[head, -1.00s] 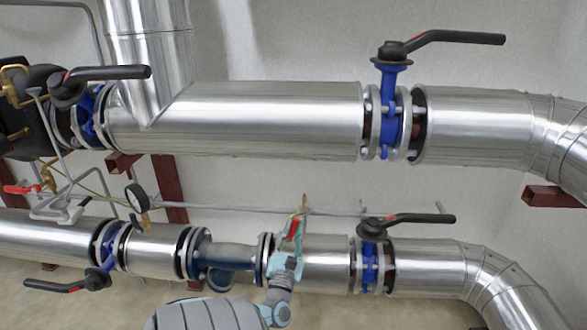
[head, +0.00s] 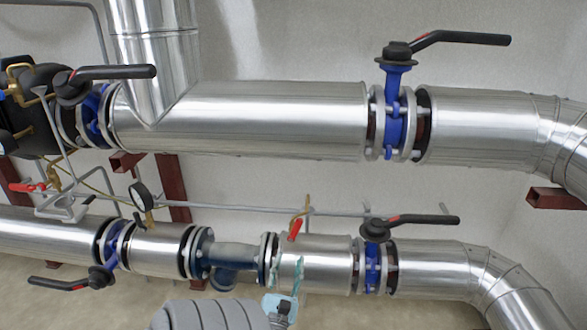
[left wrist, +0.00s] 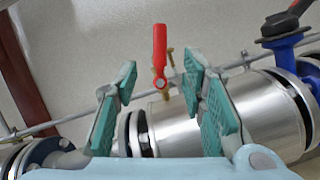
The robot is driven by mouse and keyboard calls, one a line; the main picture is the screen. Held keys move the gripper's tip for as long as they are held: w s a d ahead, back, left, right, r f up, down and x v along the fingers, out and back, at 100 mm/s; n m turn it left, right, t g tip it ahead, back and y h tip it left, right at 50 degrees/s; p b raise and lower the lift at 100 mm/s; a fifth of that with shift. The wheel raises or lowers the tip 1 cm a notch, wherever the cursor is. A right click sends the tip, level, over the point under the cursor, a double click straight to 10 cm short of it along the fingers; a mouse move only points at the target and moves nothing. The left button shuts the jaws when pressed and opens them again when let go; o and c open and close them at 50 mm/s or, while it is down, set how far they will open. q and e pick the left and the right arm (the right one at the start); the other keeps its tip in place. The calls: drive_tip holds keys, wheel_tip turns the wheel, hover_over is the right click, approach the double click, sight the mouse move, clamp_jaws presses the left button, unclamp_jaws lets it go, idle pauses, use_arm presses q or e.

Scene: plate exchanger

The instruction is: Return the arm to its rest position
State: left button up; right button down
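My left gripper (head: 286,274) is in front of the lower pipe in the head view, below a small red-handled valve (head: 296,229). In the left wrist view, its two teal finger pads (left wrist: 160,108) stand well apart with nothing between them. The red lever (left wrist: 160,55) shows upright beyond the fingertips there, apart from them, on a brass fitting. My grey left arm (head: 210,315) comes in at the bottom edge of the head view. My right gripper is in neither view.
The lower silver pipe (head: 430,262) runs close behind the gripper. A blue valve with a black lever (head: 415,219) is to its right. A pressure gauge (head: 141,196) is to the left. The upper pipe (head: 260,120) spans above.

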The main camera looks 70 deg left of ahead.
use_arm(q)
drive_tip(key=shift+v, duration=1)
